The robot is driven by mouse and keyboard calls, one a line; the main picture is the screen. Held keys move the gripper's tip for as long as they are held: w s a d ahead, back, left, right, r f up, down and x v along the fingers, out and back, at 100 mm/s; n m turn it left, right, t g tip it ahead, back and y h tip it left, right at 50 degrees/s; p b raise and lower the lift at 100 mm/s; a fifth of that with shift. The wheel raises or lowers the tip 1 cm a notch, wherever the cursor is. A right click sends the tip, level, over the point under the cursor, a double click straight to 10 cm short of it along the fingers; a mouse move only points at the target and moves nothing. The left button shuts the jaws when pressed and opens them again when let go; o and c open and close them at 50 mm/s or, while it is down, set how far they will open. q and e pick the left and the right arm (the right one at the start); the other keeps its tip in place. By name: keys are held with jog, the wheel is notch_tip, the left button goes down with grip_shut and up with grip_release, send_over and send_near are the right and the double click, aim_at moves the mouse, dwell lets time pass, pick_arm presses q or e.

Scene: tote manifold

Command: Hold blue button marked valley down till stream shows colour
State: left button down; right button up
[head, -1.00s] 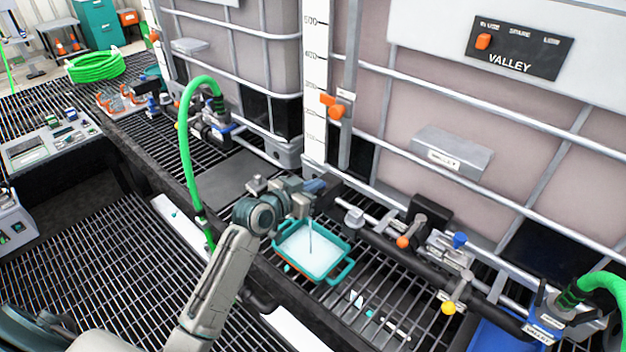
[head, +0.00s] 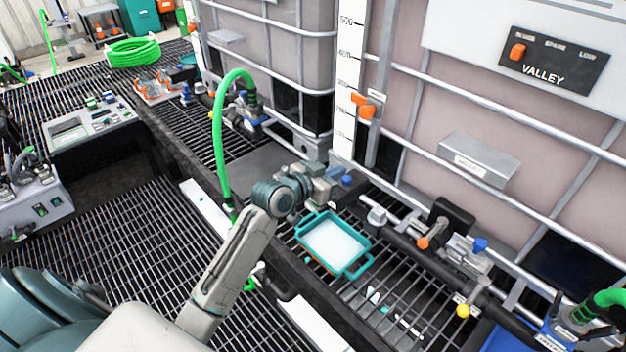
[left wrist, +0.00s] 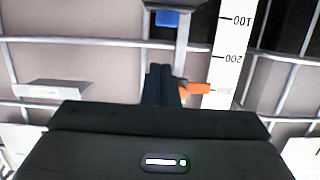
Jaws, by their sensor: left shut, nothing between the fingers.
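The blue button (head: 347,180) sits on the fitting at the foot of the tank marked VALLEY. It also shows at the top of the left wrist view (left wrist: 167,18). My left gripper (head: 328,178) is just left of it in the head view. In the left wrist view its dark fingers (left wrist: 162,72) are shut and empty, with a gap between their tips and the button. A teal tray (head: 357,271) with a white floor stands below on the grating. No stream shows above it now. My right gripper is out of view.
The VALLEY panel (head: 554,61) with an orange switch is on the tank. An orange slider (head: 365,107) sits by the white scale (head: 346,90). A pipe with orange, blue and yellow knobs runs right of the tray. A green hose (head: 221,135) arches left of the gripper.

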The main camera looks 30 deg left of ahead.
pick_arm(q)
jog(key=b+v, duration=0.2)
jog(key=v, duration=0.6)
jog(key=shift+w+a, duration=0.1)
dwell(0.4)
